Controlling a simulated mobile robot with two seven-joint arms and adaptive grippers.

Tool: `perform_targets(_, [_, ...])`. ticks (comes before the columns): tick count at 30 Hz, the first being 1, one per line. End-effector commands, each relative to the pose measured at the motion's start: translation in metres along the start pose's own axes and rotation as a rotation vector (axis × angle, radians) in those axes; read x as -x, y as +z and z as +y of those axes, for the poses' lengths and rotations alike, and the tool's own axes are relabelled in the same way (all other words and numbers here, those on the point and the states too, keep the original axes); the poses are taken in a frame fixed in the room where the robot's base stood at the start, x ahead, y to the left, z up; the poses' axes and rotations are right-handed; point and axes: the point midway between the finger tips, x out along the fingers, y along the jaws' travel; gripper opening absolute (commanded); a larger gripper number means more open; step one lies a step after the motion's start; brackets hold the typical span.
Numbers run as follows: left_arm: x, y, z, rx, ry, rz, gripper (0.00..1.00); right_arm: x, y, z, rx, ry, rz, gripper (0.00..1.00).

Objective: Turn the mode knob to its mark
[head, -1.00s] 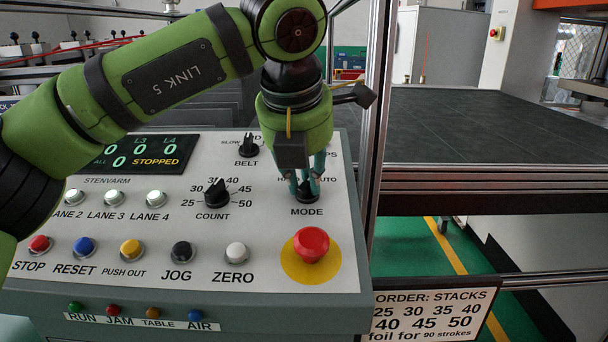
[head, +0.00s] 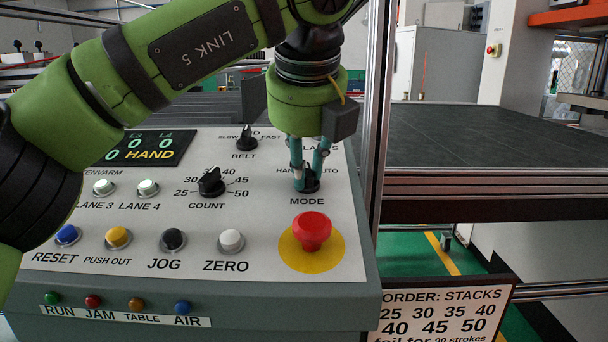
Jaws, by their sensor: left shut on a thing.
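The black mode knob (head: 307,184) sits above the MODE label at the right of the sloped control panel (head: 200,262). HAND and AUTO marks flank it, partly covered by my fingers. My left gripper (head: 309,180) comes down from above and is shut on the mode knob. The knob's pointer is mostly hidden between the fingers, so I cannot tell its exact angle. The display (head: 145,148) reads HAND in yellow. My right gripper is not in view.
A red mushroom button (head: 311,230) on a yellow disc is just below the knob. The count knob (head: 211,182) and belt knob (head: 246,139) are to the left. A metal post (head: 374,120) rises close at the right. Several push buttons line the panel's lower part.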

Motion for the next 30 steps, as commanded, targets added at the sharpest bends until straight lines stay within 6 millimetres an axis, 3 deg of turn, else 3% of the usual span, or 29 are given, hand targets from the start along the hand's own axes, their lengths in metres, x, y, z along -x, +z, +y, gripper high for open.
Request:
perform_targets(15, [0.000,-0.001,-0.001,0.365,0.055,-0.002,0.00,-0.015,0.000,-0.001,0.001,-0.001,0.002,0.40])
perform_targets(30, [0.001,-0.001,-0.001,0.451,0.068,-0.001,0.00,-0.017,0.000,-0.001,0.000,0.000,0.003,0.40])
